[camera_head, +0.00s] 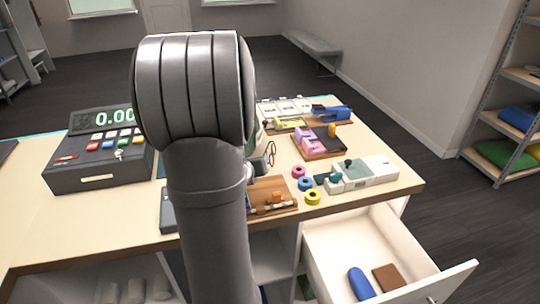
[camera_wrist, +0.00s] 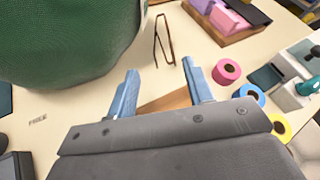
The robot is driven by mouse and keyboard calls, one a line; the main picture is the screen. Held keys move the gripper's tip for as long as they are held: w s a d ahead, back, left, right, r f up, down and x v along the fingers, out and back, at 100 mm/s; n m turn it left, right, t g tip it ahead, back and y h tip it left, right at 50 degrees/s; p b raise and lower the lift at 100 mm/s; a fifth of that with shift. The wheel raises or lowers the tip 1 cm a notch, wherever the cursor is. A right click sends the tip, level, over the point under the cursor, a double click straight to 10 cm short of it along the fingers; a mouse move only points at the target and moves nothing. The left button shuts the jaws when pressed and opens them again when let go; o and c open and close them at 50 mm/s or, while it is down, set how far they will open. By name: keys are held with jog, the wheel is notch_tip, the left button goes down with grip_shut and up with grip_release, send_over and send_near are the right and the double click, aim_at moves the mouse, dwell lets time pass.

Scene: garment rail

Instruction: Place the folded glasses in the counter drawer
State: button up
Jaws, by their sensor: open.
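The folded glasses (camera_wrist: 157,45), with a thin brown frame, lie on the counter in the wrist view, beyond my fingertips and beside a large green rounded thing. They also show in the head view (camera_head: 270,154), just right of my arm. My gripper (camera_wrist: 162,84) is open, with two blue-grey fingers apart and nothing between them. In the head view my arm hides most of it. The counter drawer (camera_head: 337,246) is pulled open at the front right. A blue case-like thing (camera_head: 361,284) and a brown flat block (camera_head: 389,277) lie in it.
A cash register (camera_head: 98,150) stands at the left. Pink, blue and yellow tape rolls (camera_head: 305,183), a wooden tray (camera_head: 268,188) and a grey-white device (camera_head: 362,172) are right of my arm. A tray with pink things (camera_head: 318,142) is behind. The drawer's back part is bare.

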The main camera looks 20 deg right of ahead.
jog(key=s, duration=0.1)
jog(key=s+a, duration=0.1)
jog(key=s, duration=0.1)
jog(key=shift+s+a+r, duration=0.2)
jog(key=shift+s+a, duration=0.05)
jog(key=shift+s, duration=0.15)
send_near(267, 151)
jog(key=shift+w+d+f, duration=0.6)
jog(key=shift+w+f, duration=0.1)
jog(key=shift+f, duration=0.2)
jog(key=shift+w+r+x, duration=0.1)
jog(key=shift+r+x, duration=0.05)
jog(key=shift+x, duration=1.35)
jog(key=shift+w+r+x, duration=0.1)
jog(key=shift+r+x, duration=0.05)
jog(key=shift+x, duration=1.35)
jog(key=shift+a, duration=0.1)
jog(key=c, duration=0.8)
jog(key=shift+r, duration=0.15)
